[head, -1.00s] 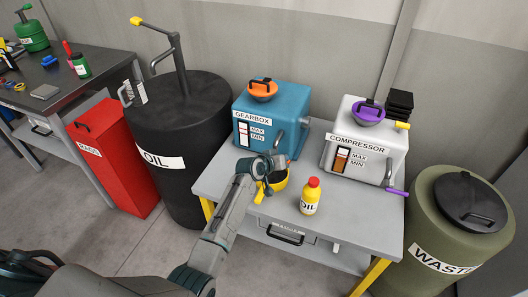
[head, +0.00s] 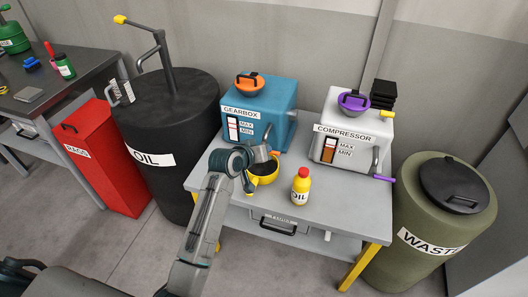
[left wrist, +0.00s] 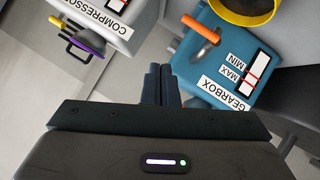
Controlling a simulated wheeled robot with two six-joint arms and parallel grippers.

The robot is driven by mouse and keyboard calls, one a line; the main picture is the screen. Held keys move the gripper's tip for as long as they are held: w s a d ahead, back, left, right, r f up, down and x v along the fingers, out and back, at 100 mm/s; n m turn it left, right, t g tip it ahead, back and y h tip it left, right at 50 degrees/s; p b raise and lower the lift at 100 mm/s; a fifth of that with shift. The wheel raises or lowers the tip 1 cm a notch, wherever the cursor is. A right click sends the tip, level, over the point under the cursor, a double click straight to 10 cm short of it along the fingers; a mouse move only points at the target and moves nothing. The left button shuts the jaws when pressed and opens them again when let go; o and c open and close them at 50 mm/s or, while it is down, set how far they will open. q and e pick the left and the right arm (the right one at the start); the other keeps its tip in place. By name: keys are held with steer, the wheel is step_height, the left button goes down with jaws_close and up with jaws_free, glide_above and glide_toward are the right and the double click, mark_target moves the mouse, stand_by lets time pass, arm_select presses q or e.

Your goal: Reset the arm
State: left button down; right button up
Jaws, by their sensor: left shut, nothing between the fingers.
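My left arm reaches in from the bottom of the head view, and its gripper (head: 248,184) is beside the yellow container (head: 263,178) on the grey worktable (head: 330,210). In the left wrist view the gripper's two fingers (left wrist: 161,84) are together with nothing between them. The yellow container's rim shows at the top of that view (left wrist: 245,12). The blue gearbox (head: 268,112) stands behind it with an orange cap on top. My right gripper is not seen in either view.
A white compressor (head: 355,130) with a purple cap and an oil bottle (head: 300,188) stand on the worktable. A black oil drum (head: 180,110) and red rag bin (head: 105,165) are left; a green waste barrel (head: 425,215) is right.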

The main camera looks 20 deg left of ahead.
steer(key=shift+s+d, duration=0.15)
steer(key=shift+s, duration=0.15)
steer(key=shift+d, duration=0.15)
